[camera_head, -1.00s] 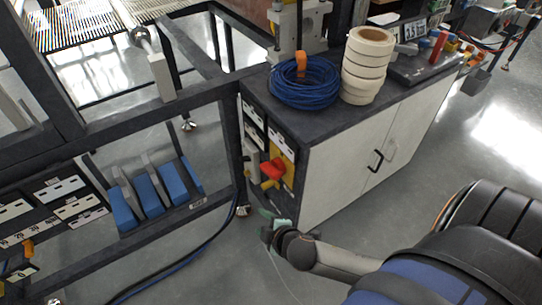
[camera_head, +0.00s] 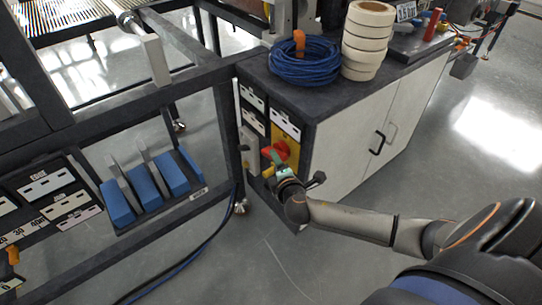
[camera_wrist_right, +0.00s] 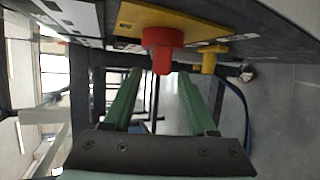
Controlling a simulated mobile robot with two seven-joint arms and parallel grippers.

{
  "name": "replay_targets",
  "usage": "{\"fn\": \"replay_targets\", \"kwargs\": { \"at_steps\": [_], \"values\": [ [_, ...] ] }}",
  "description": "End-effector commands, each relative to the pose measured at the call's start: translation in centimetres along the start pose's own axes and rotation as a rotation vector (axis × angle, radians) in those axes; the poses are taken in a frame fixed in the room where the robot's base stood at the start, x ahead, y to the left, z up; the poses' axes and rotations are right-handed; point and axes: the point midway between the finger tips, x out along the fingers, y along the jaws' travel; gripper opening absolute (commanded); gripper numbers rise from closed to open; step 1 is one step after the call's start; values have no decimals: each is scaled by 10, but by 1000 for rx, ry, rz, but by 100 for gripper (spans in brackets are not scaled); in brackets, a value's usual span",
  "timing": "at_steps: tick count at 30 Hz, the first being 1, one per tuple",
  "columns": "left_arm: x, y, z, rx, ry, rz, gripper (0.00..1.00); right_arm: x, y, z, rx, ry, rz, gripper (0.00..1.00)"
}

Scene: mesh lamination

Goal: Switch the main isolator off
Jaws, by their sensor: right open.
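The main isolator is a red rotary knob (camera_head: 281,149) on a yellow plate (camera_head: 293,152) on the narrow end of the grey cabinet. My right gripper (camera_head: 279,169) is open and empty, just below the knob and close to the panel. In the right wrist view the red knob (camera_wrist_right: 163,45) stands out from the yellow plate (camera_wrist_right: 135,18), beyond the tips of my green fingers (camera_wrist_right: 160,80) and between them sideways. The fingers are not closed on it. A smaller yellow handle (camera_wrist_right: 209,58) sits beside the knob. My left gripper is not in view.
Blue cable (camera_head: 303,62) and tape rolls (camera_head: 366,40) lie on the cabinet top (camera_head: 325,97). A dark machine frame (camera_head: 150,108) with blue blocks (camera_head: 145,190) stands to the left. A dark cable (camera_head: 205,238) runs over the floor.

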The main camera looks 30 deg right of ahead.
Motion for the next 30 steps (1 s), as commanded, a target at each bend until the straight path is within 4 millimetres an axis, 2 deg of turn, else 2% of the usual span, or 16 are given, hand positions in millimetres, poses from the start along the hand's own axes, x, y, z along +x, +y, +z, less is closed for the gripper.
{"fn": "replay_targets", "kwargs": {
  "at_steps": [1,6,12,24,30],
  "values": [
    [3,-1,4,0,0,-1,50,13,-2,-1,0,-1,3,57],
    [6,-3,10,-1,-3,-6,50,44,-2,-1,2,0,1,57],
    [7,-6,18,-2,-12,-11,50,64,-2,-1,1,2,-1,57],
    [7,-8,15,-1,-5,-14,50,70,-1,-1,1,2,-2,57],
    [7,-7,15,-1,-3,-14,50,70,-1,-1,1,2,-2,35]
  ]
}}
